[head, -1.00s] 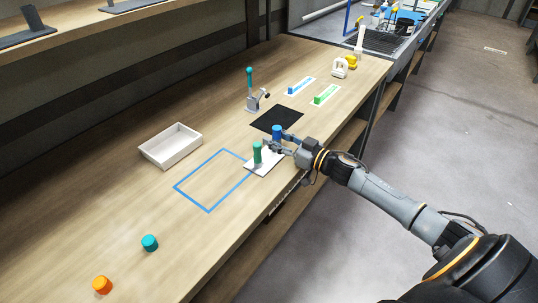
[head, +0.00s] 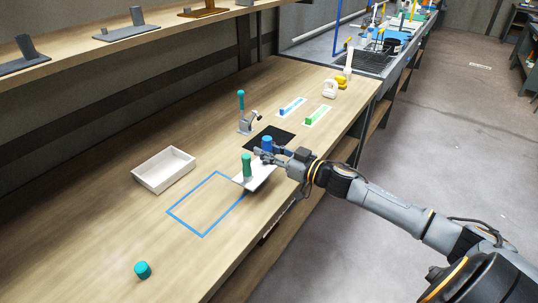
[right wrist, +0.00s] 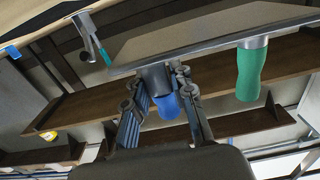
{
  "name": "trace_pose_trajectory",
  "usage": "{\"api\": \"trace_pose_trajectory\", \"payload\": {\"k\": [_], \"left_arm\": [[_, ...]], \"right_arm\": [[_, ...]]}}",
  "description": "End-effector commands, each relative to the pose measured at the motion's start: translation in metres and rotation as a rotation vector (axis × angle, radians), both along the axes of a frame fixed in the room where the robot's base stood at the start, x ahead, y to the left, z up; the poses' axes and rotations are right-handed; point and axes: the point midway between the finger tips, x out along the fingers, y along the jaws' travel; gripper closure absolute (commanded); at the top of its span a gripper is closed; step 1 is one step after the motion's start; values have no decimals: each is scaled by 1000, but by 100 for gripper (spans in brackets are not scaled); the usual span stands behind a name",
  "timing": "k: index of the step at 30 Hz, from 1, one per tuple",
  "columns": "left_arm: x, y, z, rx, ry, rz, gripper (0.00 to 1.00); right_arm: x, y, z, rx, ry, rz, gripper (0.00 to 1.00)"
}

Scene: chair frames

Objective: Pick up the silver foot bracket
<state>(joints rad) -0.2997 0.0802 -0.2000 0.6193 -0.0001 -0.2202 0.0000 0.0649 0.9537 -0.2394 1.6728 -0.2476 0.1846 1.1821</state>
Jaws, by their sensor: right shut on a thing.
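The silver foot bracket is a pale, flat plate (head: 263,180) near the table's front edge. It carries a green post (head: 247,165) and a blue post (head: 267,144). My right gripper (head: 263,155) is shut on the bracket at the blue post. In the right wrist view the plate (right wrist: 215,35) crosses the top, with the green post (right wrist: 249,72) at right. There my gripper's fingers (right wrist: 158,82) are on either side of the blue post (right wrist: 168,105). The plate looks tilted; I cannot tell whether it is fully clear of the table. My left gripper is out of view.
A blue taped outline (head: 203,236) lies left of the bracket, and a white tray (head: 164,185) behind it.

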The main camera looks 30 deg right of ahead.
Motion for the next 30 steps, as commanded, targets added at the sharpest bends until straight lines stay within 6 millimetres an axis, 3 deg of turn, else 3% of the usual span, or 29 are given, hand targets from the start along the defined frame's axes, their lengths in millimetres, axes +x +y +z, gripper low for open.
{"api": "trace_pose_trajectory", "payload": {"k": [5, 12, 18, 24, 30], "left_arm": [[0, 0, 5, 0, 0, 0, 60], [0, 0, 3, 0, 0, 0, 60], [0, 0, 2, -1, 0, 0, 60], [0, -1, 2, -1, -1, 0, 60], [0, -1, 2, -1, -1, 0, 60]], "right_arm": [[-23, 26, 40, -1, -1, 7, 100], [-56, 64, 59, 3, -2, 4, 100], [-72, 82, 71, 2, -2, 2, 100], [-78, 88, 74, 1, -2, 0, 100], [-83, 95, 63, 4, 1, -18, 100]]}}
